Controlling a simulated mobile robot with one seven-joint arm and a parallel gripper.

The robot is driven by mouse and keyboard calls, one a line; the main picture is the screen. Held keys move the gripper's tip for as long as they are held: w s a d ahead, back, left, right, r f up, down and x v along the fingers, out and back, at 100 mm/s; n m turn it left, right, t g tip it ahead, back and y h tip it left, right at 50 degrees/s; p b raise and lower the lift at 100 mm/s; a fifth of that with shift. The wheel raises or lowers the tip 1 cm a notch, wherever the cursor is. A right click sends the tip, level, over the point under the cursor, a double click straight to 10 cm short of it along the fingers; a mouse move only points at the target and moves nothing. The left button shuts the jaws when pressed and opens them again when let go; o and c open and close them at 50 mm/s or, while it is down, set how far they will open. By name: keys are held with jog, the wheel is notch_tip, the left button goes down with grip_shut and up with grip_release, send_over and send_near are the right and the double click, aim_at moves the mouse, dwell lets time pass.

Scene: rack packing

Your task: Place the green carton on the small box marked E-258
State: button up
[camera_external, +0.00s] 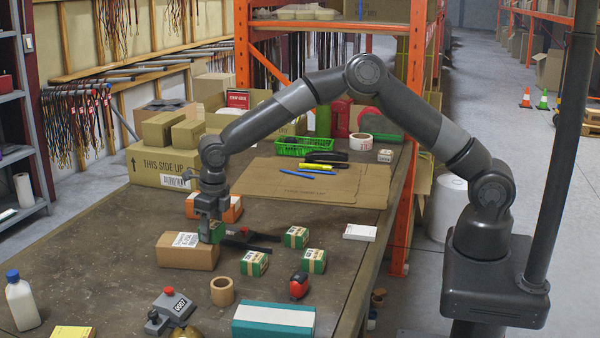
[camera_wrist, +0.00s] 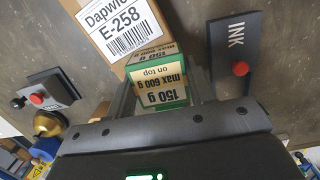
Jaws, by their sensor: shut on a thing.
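The small brown box (camera_external: 187,252) lies on the table with a white label on top. In the wrist view the label on the small box (camera_wrist: 125,28) reads E-258. My gripper (camera_external: 212,228) is shut on a green carton (camera_wrist: 158,78), which has a cream label reading 150 g, max 600 g on top. The carton is right beside the small box's edge in both views. I cannot tell whether it touches the box. In the external view my gripper's fingers mostly hide the carton.
An ink pad marked INK (camera_wrist: 236,45) lies beside the carton. Several other green cartons (camera_external: 296,237) stand to the right. A tape roll (camera_external: 222,291), a stamp marked 0007 (camera_external: 172,308) and a teal-and-white box (camera_external: 273,320) are in front. An orange box (camera_external: 232,212) is behind my gripper.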

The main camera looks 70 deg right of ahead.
aim_at(216, 225)
jog(key=o, duration=1.1)
jog(key=shift+f, duration=0.1)
jog(key=shift+c, duration=0.2)
notch_tip(216, 225, up, 11)
jog(key=s, duration=0.1)
jog(key=s+d+r+m+t+h, duration=0.1)
jog(key=s+d+r+m, duration=0.4)
jog(key=s+r+m, duration=0.4)
jog(key=s+d+r+m+t, duration=0.1)
jog(key=s+d+r+m, duration=0.25)
jog(key=s, duration=0.25)
jog(key=s+d+r+m, duration=0.3)
jog(key=s+d+m, duration=0.1)
jog(key=s+m, duration=0.15)
jog(key=s+d+f+m+t, duration=0.1)
jog(key=s+d+m, duration=0.3)
jog(key=s+m, duration=0.5)
jog(key=s+d+f+m+t+y, duration=0.1)
jog(key=s+d+m, duration=0.3)
jog(key=s+m, duration=0.5)
jog(key=shift+s+f, duration=0.2)
jog(key=shift+s, duration=2.05)
